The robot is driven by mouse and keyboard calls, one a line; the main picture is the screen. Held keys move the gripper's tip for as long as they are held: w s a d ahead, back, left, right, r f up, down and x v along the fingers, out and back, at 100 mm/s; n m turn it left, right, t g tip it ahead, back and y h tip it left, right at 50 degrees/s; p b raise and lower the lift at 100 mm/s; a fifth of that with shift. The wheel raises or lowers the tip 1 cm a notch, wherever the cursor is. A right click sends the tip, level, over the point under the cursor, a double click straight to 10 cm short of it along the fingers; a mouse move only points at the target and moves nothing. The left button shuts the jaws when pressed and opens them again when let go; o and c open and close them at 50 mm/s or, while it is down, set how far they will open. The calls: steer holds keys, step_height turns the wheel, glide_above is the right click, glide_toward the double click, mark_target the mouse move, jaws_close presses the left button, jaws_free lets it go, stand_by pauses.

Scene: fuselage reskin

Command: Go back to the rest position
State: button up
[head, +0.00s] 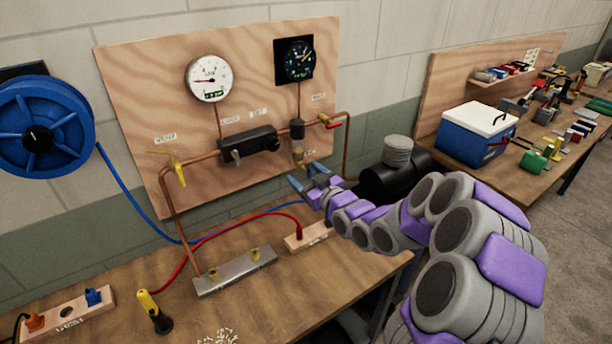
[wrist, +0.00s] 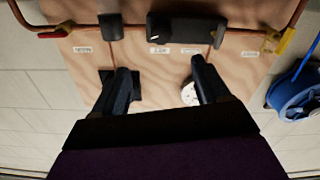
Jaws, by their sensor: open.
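My gripper (head: 309,181) is open and empty in the head view, at the end of my grey and purple arm. It is in front of the lower right part of the plywood panel (head: 130,90), below a brass and dark fitting (head: 297,130). In the wrist view my two dark gripper fingers (wrist: 160,85) stand well apart with nothing between them. The wrist view shows the panel upside down, with the black manifold block (wrist: 185,28) beyond the fingertips. The fingers partly cover the two gauges there.
A white gauge (head: 209,79) and a black gauge (head: 299,60) hang on the panel. A blue hose reel (head: 40,135) is at left. Red and blue hoses cross the table (head: 330,260), with a metal manifold bar (head: 235,271) and a yellow-black tool (head: 154,311). A blue cooler (head: 472,140) stands right.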

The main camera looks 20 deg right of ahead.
steer(key=s+a+f+m+g+h, duration=0.1)
steer(key=s+g, duration=0.8)
steer(key=s, duration=1.5)
steer(key=s+a+m+g+h, duration=0.4)
steer(key=s+g, duration=0.6)
steer(key=s, duration=1.5)
steer(key=shift+s+a+f+m+h, duration=0.3)
steer(key=shift+a+f+m, duration=0.1)
steer(key=shift+m, duration=0.1)
steer(key=shift+c, duration=0.2)
